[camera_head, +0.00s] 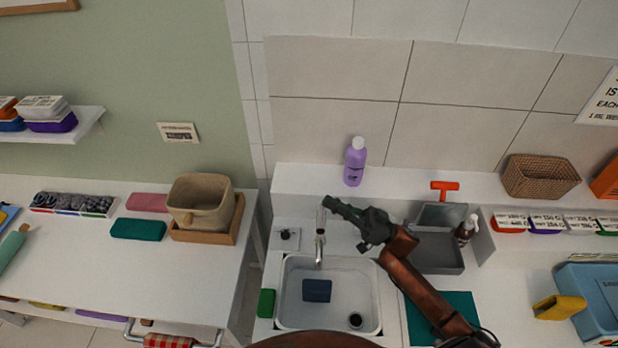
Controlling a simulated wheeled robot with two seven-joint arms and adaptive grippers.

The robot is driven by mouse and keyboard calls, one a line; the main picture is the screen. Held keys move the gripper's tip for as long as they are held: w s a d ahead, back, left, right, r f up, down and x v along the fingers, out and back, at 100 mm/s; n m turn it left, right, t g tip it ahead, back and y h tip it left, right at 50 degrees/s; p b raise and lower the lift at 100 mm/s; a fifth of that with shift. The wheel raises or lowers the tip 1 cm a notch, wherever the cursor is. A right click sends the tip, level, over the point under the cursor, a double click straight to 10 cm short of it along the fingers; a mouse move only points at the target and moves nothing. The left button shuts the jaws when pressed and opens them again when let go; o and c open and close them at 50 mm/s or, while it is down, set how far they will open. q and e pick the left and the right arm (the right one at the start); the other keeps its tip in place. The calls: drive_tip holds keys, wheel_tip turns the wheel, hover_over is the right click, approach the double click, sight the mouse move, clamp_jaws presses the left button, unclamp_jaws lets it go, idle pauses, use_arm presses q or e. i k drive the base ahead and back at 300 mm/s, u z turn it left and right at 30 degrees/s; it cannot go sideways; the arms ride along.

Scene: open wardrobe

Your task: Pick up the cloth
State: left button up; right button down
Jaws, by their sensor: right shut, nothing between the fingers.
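Several things look like folded cloths, and I cannot tell which one is the cloth. A dark blue folded piece (317,290) lies in the sink (294,270). A pink one (147,202) and a dark teal one (138,229) lie on the left table. A red checked cloth (167,341) hangs on a rail at the bottom left. A yellow piece (560,307) lies at the far right. My right gripper (332,204) is shut and empty beside the tap, above and behind the sink, apart from all of these. My left gripper is not visible.
The tap (320,240) stands behind the sink, close to my right gripper. A purple bottle (355,162) stands on the back ledge. The left table (70,265) has free room in front.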

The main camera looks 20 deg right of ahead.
sight(319, 291)
drive_tip(key=k, duration=2)
